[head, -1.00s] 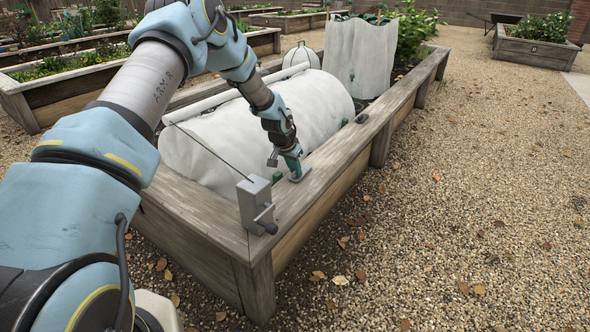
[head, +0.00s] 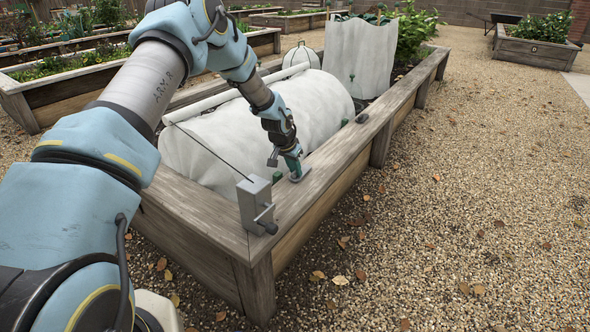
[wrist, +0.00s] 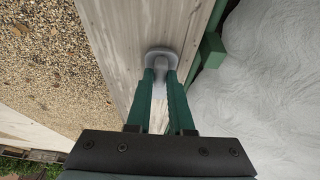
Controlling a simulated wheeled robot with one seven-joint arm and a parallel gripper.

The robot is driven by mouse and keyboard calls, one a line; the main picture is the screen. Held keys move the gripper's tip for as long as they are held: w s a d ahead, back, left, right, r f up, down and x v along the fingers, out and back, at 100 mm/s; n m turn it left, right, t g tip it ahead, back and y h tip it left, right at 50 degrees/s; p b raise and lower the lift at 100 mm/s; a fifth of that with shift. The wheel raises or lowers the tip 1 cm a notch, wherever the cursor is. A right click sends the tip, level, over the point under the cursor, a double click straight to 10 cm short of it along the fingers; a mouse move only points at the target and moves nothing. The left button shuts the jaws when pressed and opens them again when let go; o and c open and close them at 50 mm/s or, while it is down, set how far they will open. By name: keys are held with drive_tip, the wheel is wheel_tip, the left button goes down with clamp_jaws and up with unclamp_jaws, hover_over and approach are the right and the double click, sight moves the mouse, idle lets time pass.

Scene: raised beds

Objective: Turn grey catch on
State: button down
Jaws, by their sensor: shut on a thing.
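The grey catch (wrist: 161,53) sits on the top board of the raised bed's near side. In the wrist view my gripper (wrist: 161,80) has its green fingers on either side of the catch's raised grey handle, shut on it. The base plate of the catch lies flat on the board. In the head view the catch (head: 300,175) shows at the tip of my gripper (head: 295,172), partly hidden by the fingers.
A white cover roll (head: 310,105) lies over the bed beside the board. A grey crank box (head: 255,203) stands at the board's near corner. Another dark grey piece (head: 361,118) sits farther along the board. Gravel (head: 450,220) to the right is open.

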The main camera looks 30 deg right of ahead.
drive_tip(key=n, duration=0.2)
drive_tip(key=n+t+y, duration=0.1)
drive_tip(key=n, duration=0.1)
drive_tip(key=shift+s+d+n, duration=0.1)
drive_tip(key=shift+s+n, duration=0.05)
drive_tip(key=shift+n, duration=0.15)
drive_tip(key=n+t+y, duration=0.1)
drive_tip(key=n, duration=0.3)
drive_tip(key=shift+n+y, duration=0.3)
drive_tip(key=shift+y, duration=0.1)
drive_tip(key=n+y, duration=0.1)
drive_tip(key=n, duration=0.3)
drive_tip(key=shift+d+n+y, duration=0.1)
drive_tip(key=shift+n+y, duration=0.2)
drive_tip(key=shift+y, duration=0.1)
drive_tip(key=shift+n+y, duration=0.8)
drive_tip(key=shift+n, duration=1.3)
drive_tip(key=c, duration=0.8)
unclamp_jaws()
